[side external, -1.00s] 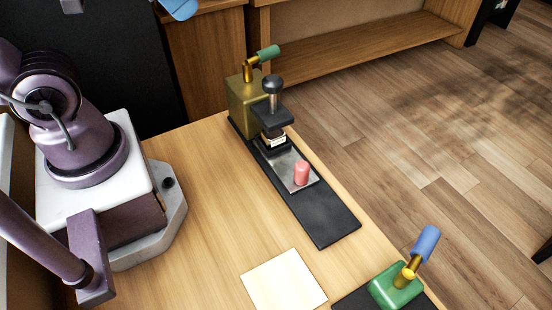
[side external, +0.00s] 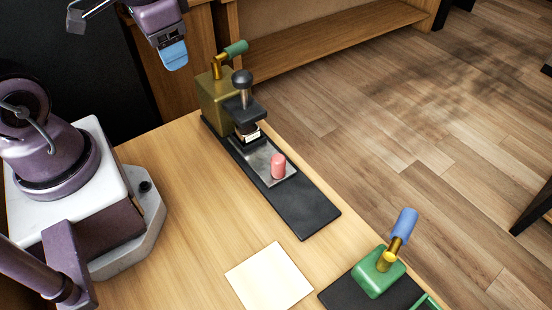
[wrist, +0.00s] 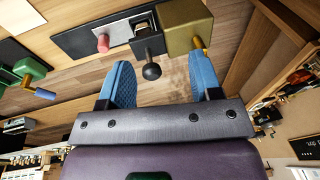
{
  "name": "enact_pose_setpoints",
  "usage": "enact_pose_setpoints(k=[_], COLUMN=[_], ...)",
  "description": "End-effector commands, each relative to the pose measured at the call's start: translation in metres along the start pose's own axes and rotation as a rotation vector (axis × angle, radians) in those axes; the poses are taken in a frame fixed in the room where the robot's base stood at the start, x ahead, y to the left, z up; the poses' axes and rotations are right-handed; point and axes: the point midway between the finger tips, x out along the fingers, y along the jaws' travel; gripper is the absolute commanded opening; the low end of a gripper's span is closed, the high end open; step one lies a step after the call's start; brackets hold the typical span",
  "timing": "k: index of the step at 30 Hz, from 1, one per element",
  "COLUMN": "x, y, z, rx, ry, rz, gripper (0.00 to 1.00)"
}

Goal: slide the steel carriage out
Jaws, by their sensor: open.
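The steel carriage (side external: 258,154) is a flat grey plate on a black base plate (side external: 305,211), with a pink peg (side external: 278,166) standing on its near end. Its far end runs under a black press head with a round-knobbed plunger (side external: 242,78), beside an olive-gold block (side external: 214,92) with a green-tipped handle (side external: 236,48). The pink peg (wrist: 103,43) and black knob (wrist: 152,71) also show in the wrist view. My gripper (side external: 174,62) is open and empty, above and to the left of the gold block in the side view. Its blue fingers (wrist: 160,62) are spread wide.
A pale square plate (side external: 269,277) lies on the wooden table (side external: 190,190). A green block (side external: 378,271) with a blue-tipped handle (side external: 404,224) stands on another black base at the lower right. A wooden shelf (side external: 330,42) stands behind the table.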

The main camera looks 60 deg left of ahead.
Motion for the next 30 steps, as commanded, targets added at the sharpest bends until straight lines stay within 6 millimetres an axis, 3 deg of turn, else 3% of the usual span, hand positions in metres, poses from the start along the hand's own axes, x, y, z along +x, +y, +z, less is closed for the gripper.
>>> enact_pose_setpoints(k=[1,6,11,14,18,23,30], x=[0.020,0.075,0.111,0.117,0.108,0.107,0.119], y=[0.000,0.018,0.057,0.085,0.117,0.121,0.127], z=[-0.002,-0.013,-0.028,-0.040,-0.061,-0.070,-0.071], rx=[0.042,0.246,0.448,0.555,0.695,0.721,0.723], ry=[-0.051,-0.103,-0.020,0.078,0.253,0.316,0.312], rz=[-0.001,0.062,0.213,0.301,0.359,0.359,0.360], gripper=[0.58,0.58,0.58,0.58,0.58,0.58,0.58])
